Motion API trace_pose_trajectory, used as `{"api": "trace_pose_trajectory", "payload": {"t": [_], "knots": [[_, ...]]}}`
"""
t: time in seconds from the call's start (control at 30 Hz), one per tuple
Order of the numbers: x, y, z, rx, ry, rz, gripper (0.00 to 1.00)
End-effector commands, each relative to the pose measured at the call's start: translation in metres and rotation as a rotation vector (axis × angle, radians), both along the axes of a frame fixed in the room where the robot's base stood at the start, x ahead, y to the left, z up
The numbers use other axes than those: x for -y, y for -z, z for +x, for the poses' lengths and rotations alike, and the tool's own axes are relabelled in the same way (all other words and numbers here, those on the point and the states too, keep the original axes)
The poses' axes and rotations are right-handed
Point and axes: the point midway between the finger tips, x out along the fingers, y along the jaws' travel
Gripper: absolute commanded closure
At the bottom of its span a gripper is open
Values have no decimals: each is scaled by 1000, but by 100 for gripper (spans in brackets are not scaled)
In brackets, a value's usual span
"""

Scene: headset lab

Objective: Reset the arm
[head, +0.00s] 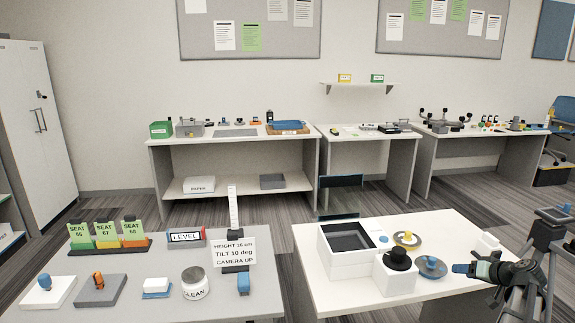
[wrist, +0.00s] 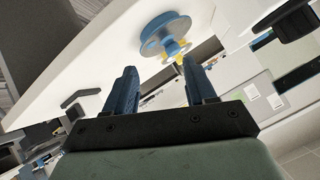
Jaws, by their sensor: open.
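My gripper (head: 467,268) is at the right in the head view, over the right edge of the white table (head: 333,293). In the wrist view my gripper's two blue fingers (wrist: 158,90) stand apart with nothing between them, so it is open and empty. A blue round piece on a grey disc (head: 431,266) lies on the table to the left of my gripper. A blue round piece (wrist: 166,34) also shows beyond the fingertips in the wrist view, apart from them.
The grey table (head: 245,305) at left holds seat cards (head: 107,235) and a sign (head: 234,251).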

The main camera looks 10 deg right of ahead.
Motion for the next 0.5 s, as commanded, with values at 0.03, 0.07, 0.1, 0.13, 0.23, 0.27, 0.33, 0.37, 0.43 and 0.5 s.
{"api": "trace_pose_trajectory", "payload": {"t": [0.03,0.07,0.1,0.13,0.23,0.27,0.33,0.37,0.43,0.5], "knots": [[0,6,-6,-42,39,30,45],[0,10,-10,-67,63,47,45],[0,14,-16,-101,97,67,45],[-1,18,-20,-125,121,80,45],[-2,34,-37,-212,206,120,45],[-4,42,-44,-242,233,132,45],[-8,67,-61,-318,296,161,45],[-10,77,-67,-348,318,171,45],[-18,99,-79,-409,357,188,45],[-29,122,-88,-468,381,199,45]]}}
